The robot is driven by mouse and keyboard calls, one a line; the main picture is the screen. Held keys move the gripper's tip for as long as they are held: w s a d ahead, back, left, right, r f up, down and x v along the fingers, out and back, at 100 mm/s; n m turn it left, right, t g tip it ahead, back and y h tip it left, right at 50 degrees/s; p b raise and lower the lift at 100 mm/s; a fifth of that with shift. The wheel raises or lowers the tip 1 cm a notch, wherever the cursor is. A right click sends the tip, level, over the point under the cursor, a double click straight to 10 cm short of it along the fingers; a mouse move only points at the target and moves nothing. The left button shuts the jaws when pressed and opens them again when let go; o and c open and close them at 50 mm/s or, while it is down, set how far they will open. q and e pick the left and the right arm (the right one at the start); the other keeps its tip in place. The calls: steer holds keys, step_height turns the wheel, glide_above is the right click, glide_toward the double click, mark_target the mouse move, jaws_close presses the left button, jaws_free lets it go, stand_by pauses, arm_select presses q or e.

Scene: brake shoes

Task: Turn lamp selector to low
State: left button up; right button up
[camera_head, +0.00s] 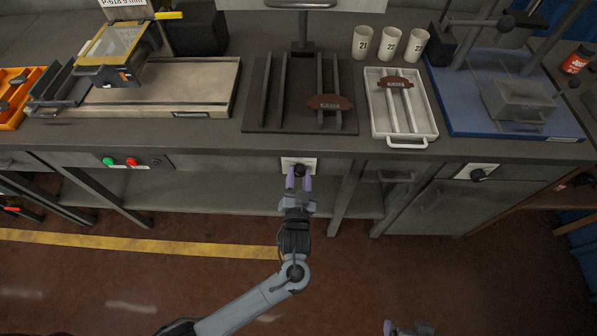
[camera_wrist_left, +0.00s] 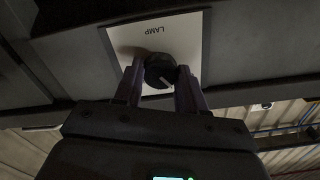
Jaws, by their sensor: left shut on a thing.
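The lamp selector is a round black knob (camera_head: 299,170) on a white plate (camera_head: 312,163) on the bench front, below the table edge. The left wrist view shows the same knob (camera_wrist_left: 160,70), with a light pointer line, and its plate (camera_wrist_left: 182,32) marked LAMP. My left gripper (camera_head: 299,180) reaches up to it, with its two purple fingers on either side of the knob. In the left wrist view the fingers (camera_wrist_left: 160,84) are shut on the knob. The low marking cannot be read. My right gripper (camera_head: 408,328) only partly shows at the bottom edge.
Another black knob (camera_head: 478,175) sits on a plate further right. Green and red buttons (camera_head: 120,162) are at the left. A white tray (camera_head: 431,133) and a dark rack (camera_head: 250,118) stand on the bench above. The floor in front is clear.

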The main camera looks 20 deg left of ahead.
arm_select(q)
steer(key=m+p, duration=0.1)
steer(key=p, duration=0.1)
steer(key=m+p, duration=0.2)
steer(key=shift+r, duration=0.3)
steer(key=shift+f+m+p, duration=0.1)
steer(key=shift+m+p, duration=0.85)
steer(key=shift+m, duration=0.25)
steer(key=shift+d+f+m+p, duration=0.1)
steer(key=shift+m+p, duration=0.4)
steer(key=shift+m, duration=0.1)
steer(key=o, duration=1.1)
steer(key=shift+w, duration=0.1)
steer(key=shift+f, duration=0.1)
